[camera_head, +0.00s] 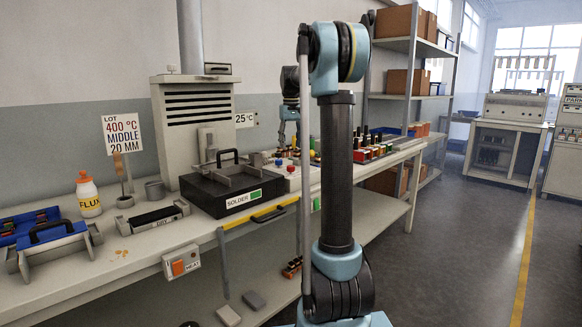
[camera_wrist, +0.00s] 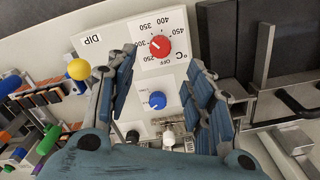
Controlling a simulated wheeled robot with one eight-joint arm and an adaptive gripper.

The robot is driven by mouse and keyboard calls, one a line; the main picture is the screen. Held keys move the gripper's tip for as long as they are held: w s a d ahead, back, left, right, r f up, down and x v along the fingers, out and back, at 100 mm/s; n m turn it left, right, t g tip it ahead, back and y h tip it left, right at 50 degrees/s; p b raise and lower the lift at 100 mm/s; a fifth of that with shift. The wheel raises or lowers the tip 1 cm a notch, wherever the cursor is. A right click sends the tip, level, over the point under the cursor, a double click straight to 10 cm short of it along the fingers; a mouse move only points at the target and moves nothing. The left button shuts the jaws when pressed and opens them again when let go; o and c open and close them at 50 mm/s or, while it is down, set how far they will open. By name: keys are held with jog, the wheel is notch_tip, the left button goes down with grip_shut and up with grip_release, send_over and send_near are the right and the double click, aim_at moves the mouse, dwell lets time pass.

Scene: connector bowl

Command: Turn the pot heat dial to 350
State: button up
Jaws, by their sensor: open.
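The red heat dial (camera_wrist: 159,46) sits on a white panel (camera_wrist: 150,65) with numbers from about 250 to 450, OFF and °C around it. Its white mark appears to point left, near 300; the exact setting is hard to read. My gripper (camera_wrist: 160,65) is open and empty, its blue fingers on either side of the dial panel. I see no contact with the dial. A blue dial (camera_wrist: 157,101) lies below, between the fingers. In the head view, my gripper (camera_head: 289,135) is above the bench, partly behind my arm.
A sign (camera_head: 122,135) reads LOT 400 °C MIDDLE 20 MM. A black solder pot (camera_head: 215,192) with a handle stands left of the controls. In the wrist view, a yellow ball (camera_wrist: 79,69) is beside the left finger, and grey bars stand right of the other finger.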

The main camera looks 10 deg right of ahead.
aim_at(291, 169)
notch_tip(291, 169, down, 10)
jog(key=shift+r, duration=0.2)
jog(key=shift+c, duration=0.3)
jog(key=c, duration=1)
